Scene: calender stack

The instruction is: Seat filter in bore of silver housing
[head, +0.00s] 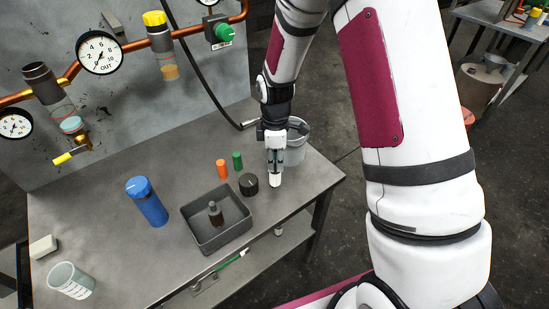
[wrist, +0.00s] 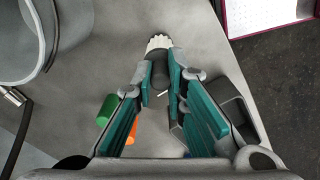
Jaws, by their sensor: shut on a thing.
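A white filter (head: 275,180) hangs below my gripper (head: 274,167) in the head view, over the right part of the bench. In the wrist view the filter's ribbed white end (wrist: 158,43) and dark body stick out past the teal fingers of my gripper (wrist: 158,82), which is shut on it. An open-topped grey cylinder (head: 42,88), which looks like the silver housing, is on the wall pipework at the far left, well away from my gripper. Its dark mouth faces up; the inside of the bore is not clear.
A grey bucket (head: 296,145) stands behind my gripper. A black round cap (head: 248,184), orange cylinder (head: 221,168), green cylinder (head: 237,160), grey tray (head: 238,236) with a bottle, blue container (head: 147,202) and beaker (head: 72,281) stand on the bench (head: 100,205). Gauges and pipes line the wall.

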